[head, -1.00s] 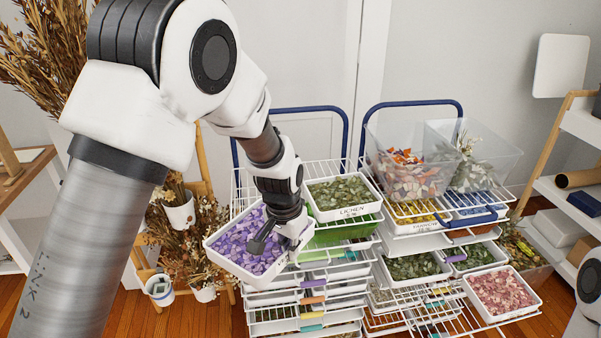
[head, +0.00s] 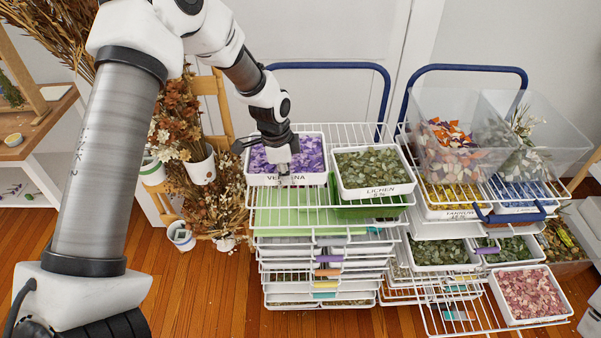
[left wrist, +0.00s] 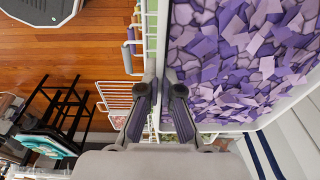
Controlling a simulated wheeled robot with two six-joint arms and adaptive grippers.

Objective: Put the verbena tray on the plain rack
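The verbena tray (head: 258,180) is white, labelled, and full of purple pieces. In the head view it is level over the top of the left wire rack (head: 345,134), left of the lichen tray (head: 377,192). I cannot tell whether it rests on the wires or hangs just above them. My left gripper (head: 283,170) is at its front wall. In the left wrist view the fingers (left wrist: 160,84) straddle the white wall of the verbena tray (left wrist: 163,40) and look shut on it, with purple pieces to the right. My right gripper is not in view.
A green surface (head: 300,213) lies in front of the verbena tray. The right rack carries clear bins (head: 460,165) and a tray of pink pieces (head: 530,293) on a pulled-out shelf. Dried flowers (head: 180,120) stand left of the racks.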

